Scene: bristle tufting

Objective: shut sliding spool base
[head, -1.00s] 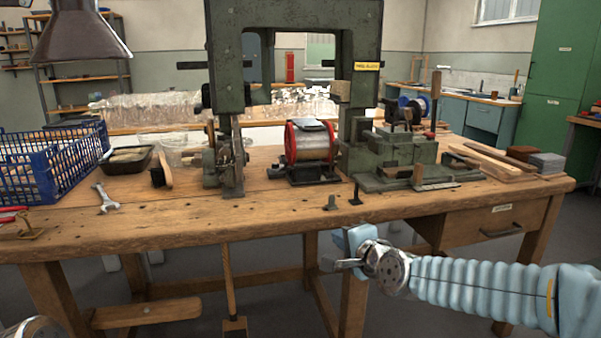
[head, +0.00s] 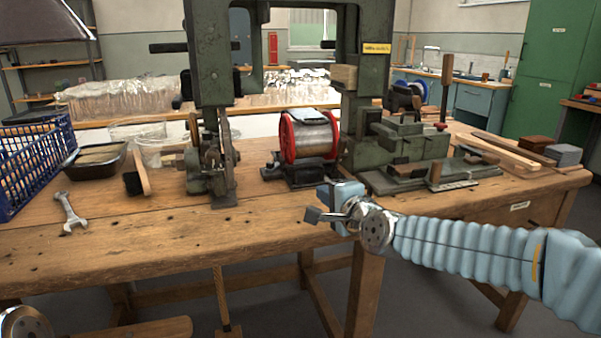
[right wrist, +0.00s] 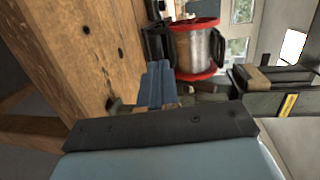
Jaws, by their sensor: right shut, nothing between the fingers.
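The spool (head: 314,137) has red flanges and is wound with wire. It sits on a dark base (head: 292,172) in the middle of the workbench, beneath the green machine frame. A flat grey piece lies on top of the spool. The spool (right wrist: 196,50) and its dark base (right wrist: 155,42) also show in the right wrist view. My right gripper (head: 317,214) is shut and empty over the bench's front edge, in front of the base and apart from it. Its fingers (right wrist: 158,84) point toward the spool side in the wrist view.
The green machine frame (head: 213,80) stands around the spool, with a green vise-like block (head: 410,145) to the right. A wrench (head: 70,212), brush (head: 137,178), black tray (head: 95,160) and blue crate (head: 38,160) are at left. The bench front left of my gripper is clear.

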